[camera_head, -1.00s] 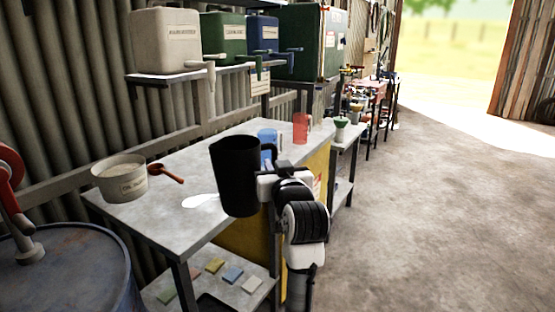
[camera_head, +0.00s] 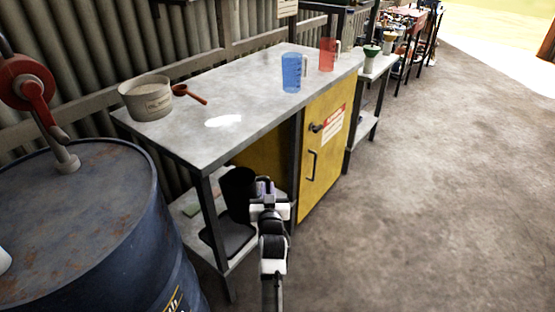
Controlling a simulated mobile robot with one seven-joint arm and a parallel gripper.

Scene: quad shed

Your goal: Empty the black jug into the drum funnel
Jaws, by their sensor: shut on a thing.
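The black jug (camera_head: 238,193) is upright, in front of or over the lower shelf of the metal bench; I cannot tell whether its base touches anything. My gripper (camera_head: 264,192) is shut on the jug at its right side, where the handle is mostly hidden. The inside of the jug cannot be made out. The blue drum (camera_head: 80,220) stands at the left with a rusty top. A white edge (camera_head: 3,260) on the drum top at the left picture border may be part of the funnel; most of it is out of view.
The bench top (camera_head: 240,85) carries a white tub (camera_head: 147,102), a red scoop (camera_head: 190,95), a blue measuring jug (camera_head: 291,72) and a red one (camera_head: 327,54). A red pump (camera_head: 30,85) rises from the drum. A yellow cabinet (camera_head: 322,165) stands under the bench. Floor at right is clear.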

